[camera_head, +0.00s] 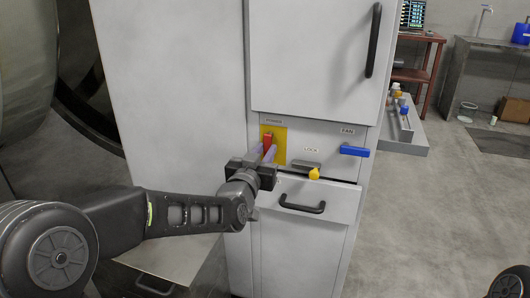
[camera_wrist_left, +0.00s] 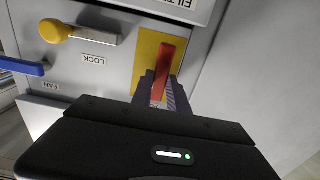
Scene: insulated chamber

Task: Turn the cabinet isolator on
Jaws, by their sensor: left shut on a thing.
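The cabinet isolator is a red handle (camera_head: 267,141) on a yellow plate (camera_head: 280,146) at the left of the cabinet's control panel, under a small label that seems to read POWER. In the left wrist view the red handle (camera_wrist_left: 164,66) stands nearly upright, slightly tilted, on its yellow plate (camera_wrist_left: 147,50). My left gripper (camera_head: 266,155) reaches in from the left, and its fingers (camera_wrist_left: 163,92) are closed around the handle's near end. The fingers hide that end. My right gripper does not show.
Right of the isolator are a yellow-knobbed lever (camera_head: 314,173) labelled LOCK and a blue handle (camera_head: 354,151) labelled FAN. A cabinet door with a black handle (camera_head: 373,40) is above, and a drawer with a black pull (camera_head: 302,206) is below. Open floor lies to the right.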

